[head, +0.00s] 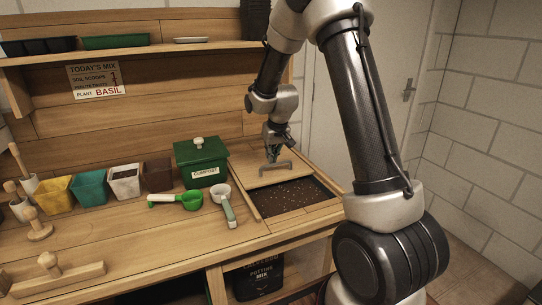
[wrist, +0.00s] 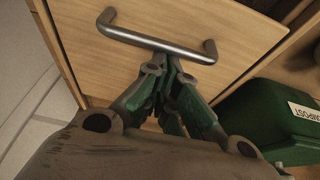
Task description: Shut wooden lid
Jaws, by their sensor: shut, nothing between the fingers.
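The wooden lid (head: 252,170) lies at the back of a soil bin (head: 294,198) set into the bench, and the front part of the bin is uncovered, showing dark speckled soil. A metal bar handle (head: 276,170) stands on the lid near its front edge. My gripper (head: 272,157) is at the back side of the handle, low over the lid. In the wrist view my gripper (wrist: 168,62) is shut and empty, with its fingertips close beside the handle (wrist: 155,40). I cannot tell whether they touch it. The lid (wrist: 200,25) fills much of that view.
A green compost box (head: 201,160) stands just left of the lid. A green scoop (head: 176,200) and a white-headed scoop (head: 224,204) lie left of the bin. Several pots (head: 90,187) stand farther left. A shelf with trays (head: 115,42) is above.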

